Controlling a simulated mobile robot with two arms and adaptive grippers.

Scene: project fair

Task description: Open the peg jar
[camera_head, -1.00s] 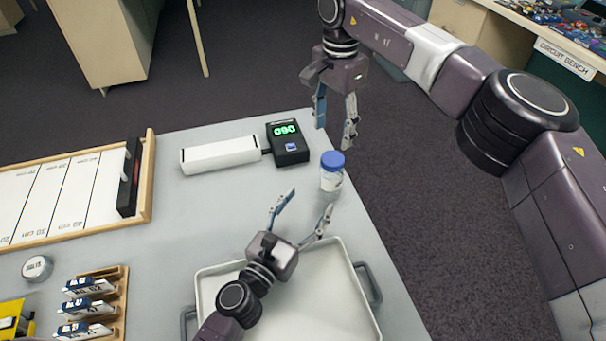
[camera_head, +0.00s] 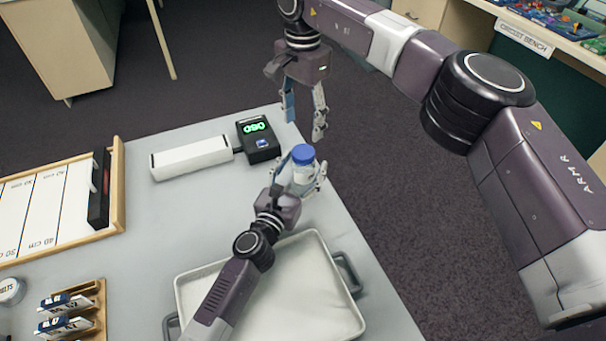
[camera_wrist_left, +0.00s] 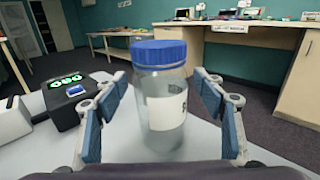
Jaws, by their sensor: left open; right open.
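The peg jar (camera_head: 302,171) is a clear jar with a blue lid (camera_head: 303,154) and a white label, upright near the table's right edge. It also shows in the left wrist view (camera_wrist_left: 160,110), with its lid on. My left gripper (camera_head: 300,179) is open, with one finger on each side of the jar body; a small gap shows beside the fingers in the wrist view. My right gripper (camera_head: 304,121) is open and empty, pointing down above and behind the jar, apart from it.
A white tray (camera_head: 352,318) with grey handles lies in front of the jar, under my left arm. A black box with a green display (camera_head: 258,139) and a white bar (camera_head: 191,158) lie behind left. A wooden-framed board (camera_head: 118,190) is at left.

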